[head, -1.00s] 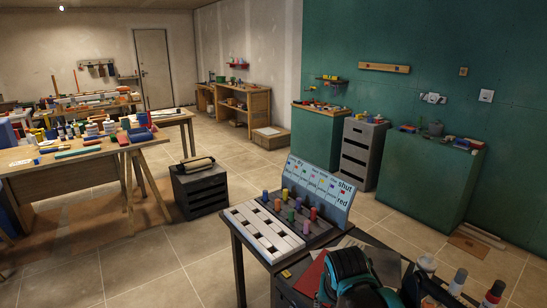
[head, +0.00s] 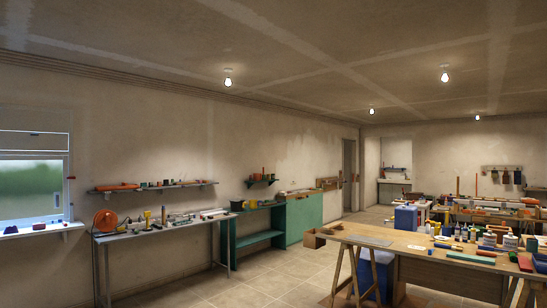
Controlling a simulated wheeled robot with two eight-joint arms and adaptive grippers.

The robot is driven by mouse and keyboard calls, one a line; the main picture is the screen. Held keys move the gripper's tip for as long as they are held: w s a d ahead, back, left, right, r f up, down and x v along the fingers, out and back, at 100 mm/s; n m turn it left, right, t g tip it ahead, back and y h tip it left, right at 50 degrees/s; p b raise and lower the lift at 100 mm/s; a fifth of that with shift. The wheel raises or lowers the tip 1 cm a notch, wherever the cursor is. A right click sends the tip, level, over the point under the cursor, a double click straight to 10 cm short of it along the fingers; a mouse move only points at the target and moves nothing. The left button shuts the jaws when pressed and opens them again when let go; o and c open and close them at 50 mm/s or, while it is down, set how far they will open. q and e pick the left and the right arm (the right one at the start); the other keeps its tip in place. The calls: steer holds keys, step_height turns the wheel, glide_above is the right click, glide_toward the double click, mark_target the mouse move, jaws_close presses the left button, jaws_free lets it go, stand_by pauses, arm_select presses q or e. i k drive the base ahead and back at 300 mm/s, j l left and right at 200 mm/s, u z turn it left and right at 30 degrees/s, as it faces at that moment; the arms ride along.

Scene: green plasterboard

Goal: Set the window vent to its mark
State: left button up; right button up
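A window (head: 30,190) is cut off by the left edge of the head view. Its upper part has pale horizontal panels, and the glass below shows blurred green. A small dark piece (head: 35,133) sits on the frame between the upper panels. A small red piece (head: 71,178) is at the right side of the frame. I cannot tell which part is the vent or where its mark is. Neither of my grippers is in view.
A workbench (head: 160,228) with an orange fan (head: 105,220) and tools stands right of the window, under a wall shelf (head: 155,187). A trestle table (head: 430,260) fills the right foreground. Tiled floor (head: 240,285) is open between them.

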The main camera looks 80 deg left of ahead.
mark_target(9, 140)
steer(key=u, duration=4.05)
steer(key=i+u, duration=0.15)
steer(key=i, duration=5.55)
steer(key=i+u, duration=0.1)
steer(key=i, duration=0.45)
steer(key=i+l+u, duration=0.1)
steer(key=i, duration=0.45)
steer(key=i+l+u, duration=0.1)
steer(key=i, duration=0.5)
steer(key=i+l+u, duration=0.15)
steer(key=i+l, duration=0.15)
steer(key=i, duration=0.2)
